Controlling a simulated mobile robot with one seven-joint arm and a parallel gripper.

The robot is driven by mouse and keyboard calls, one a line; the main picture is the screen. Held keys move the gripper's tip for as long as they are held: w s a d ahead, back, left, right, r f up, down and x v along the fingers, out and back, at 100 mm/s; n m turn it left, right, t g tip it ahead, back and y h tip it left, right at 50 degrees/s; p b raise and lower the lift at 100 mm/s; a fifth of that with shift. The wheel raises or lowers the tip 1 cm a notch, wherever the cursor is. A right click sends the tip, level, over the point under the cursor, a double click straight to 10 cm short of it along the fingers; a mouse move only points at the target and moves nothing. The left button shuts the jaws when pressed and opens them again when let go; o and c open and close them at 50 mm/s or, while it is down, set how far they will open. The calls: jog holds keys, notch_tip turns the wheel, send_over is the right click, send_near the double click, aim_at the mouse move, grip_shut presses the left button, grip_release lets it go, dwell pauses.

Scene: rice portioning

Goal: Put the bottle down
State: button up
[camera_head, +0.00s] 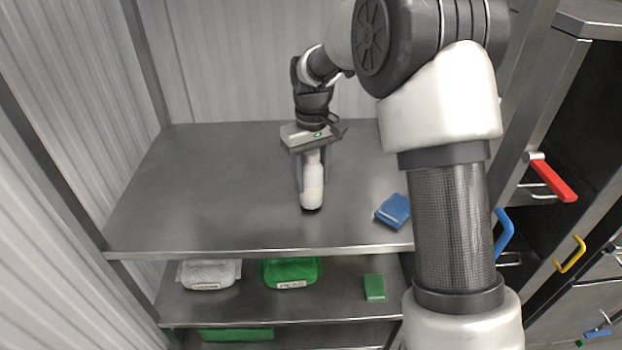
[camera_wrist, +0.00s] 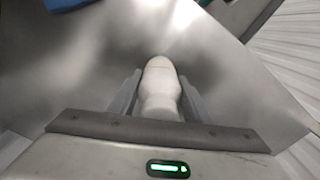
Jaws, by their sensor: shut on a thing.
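A white bottle (camera_head: 313,188) is upright over the middle of the grey metal top shelf (camera_head: 220,190). My gripper (camera_head: 313,180) is above it, pointing down, with its fingers shut on the bottle's sides. The bottle's dark lower end is at or very near the shelf surface; I cannot tell if it touches. In the wrist view the bottle (camera_wrist: 160,88) sits between the two grey fingers (camera_wrist: 157,98).
A blue packet (camera_head: 393,211) lies on the shelf to the right of the bottle. The shelf's left side is clear. Cabinets with coloured handles stand at right.

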aim_at(312, 151)
jog(key=shift+f, duration=0.4)
jog(key=shift+f, duration=0.1)
jog(key=o, duration=1.3)
notch_tip(312, 151, up, 12)
jog(key=shift+r, duration=0.1)
